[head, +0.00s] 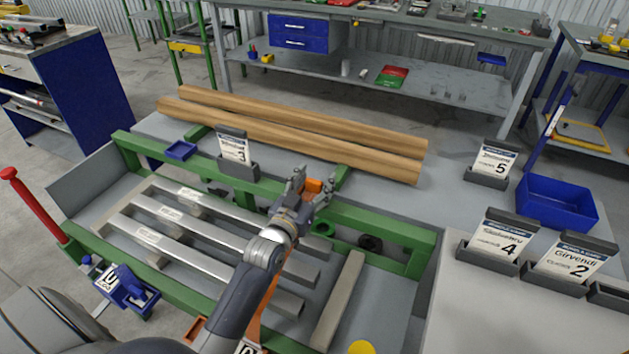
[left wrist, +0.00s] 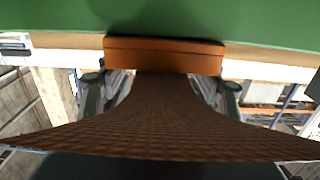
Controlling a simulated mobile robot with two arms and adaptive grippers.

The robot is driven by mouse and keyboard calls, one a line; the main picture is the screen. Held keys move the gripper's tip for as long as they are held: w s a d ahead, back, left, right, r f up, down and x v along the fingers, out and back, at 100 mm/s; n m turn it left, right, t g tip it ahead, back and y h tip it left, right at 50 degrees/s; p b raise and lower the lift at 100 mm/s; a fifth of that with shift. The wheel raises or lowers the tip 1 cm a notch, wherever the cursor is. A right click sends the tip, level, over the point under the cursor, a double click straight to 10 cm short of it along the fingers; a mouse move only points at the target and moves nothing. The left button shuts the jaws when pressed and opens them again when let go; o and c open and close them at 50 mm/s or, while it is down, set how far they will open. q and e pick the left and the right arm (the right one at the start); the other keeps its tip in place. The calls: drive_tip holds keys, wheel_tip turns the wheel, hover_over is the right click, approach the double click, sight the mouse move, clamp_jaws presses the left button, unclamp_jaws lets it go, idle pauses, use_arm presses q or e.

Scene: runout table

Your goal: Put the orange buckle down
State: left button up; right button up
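The orange buckle (head: 314,186) is between the fingers of my left gripper (head: 308,184), near the green rail of the runout table. In the left wrist view the buckle (left wrist: 165,55) spans the gap between the two fingers (left wrist: 160,93), which appear shut on its sides. A woven orange-brown strap (left wrist: 160,120) runs from it toward the camera. In the head view an orange strap (head: 262,312) hangs beside my left arm. Whether the buckle touches the surface below cannot be told. My right gripper is not in view.
Two wooden poles (head: 300,130) lie behind the rail (head: 385,228). Metal bars (head: 190,230) lie in front of it. A sign numbered 3 (head: 234,150) stands to the left; signs 5, 4 and 2 and a blue bin (head: 556,203) stand to the right. Grey tabletop (head: 420,205) is free right of the gripper.

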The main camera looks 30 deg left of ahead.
use_arm(q)
drive_tip(key=shift+r, duration=0.15)
drive_tip(key=s, duration=1.2)
drive_tip(key=shift+d, duration=0.35)
